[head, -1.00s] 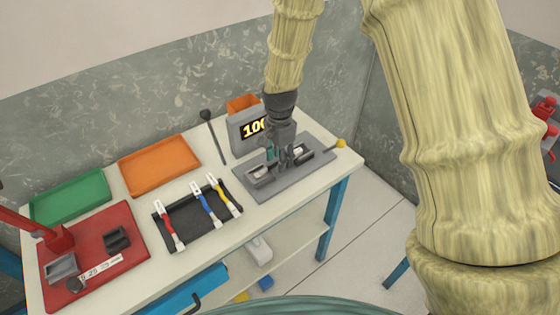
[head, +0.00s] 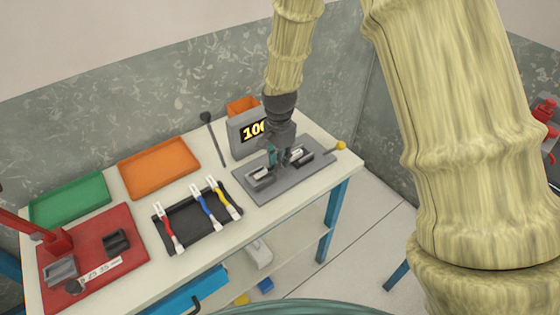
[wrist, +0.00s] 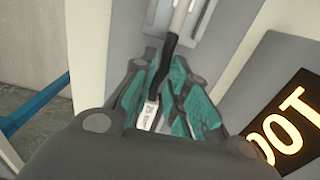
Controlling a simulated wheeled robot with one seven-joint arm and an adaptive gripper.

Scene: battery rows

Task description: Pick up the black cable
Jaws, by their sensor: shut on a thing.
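The black cable (wrist: 168,58) shows in the wrist view between the teal finger pads, with a white label on it and a pale end reaching up the picture. My gripper (wrist: 168,98) is shut on the cable. In the head view my gripper (head: 281,160) points down, low over the grey fixture plate (head: 250,188). The cable is mostly hidden behind the fingers there. I cannot tell whether it still touches the fixture.
A display (head: 247,134) stands close behind my gripper, with a yellow-knobbed lever (head: 341,146) to the right. Left are a black mat (head: 187,235) with red, blue and yellow cables, an orange tray (head: 158,188), a green tray (head: 68,215) and a red press (head: 130,233).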

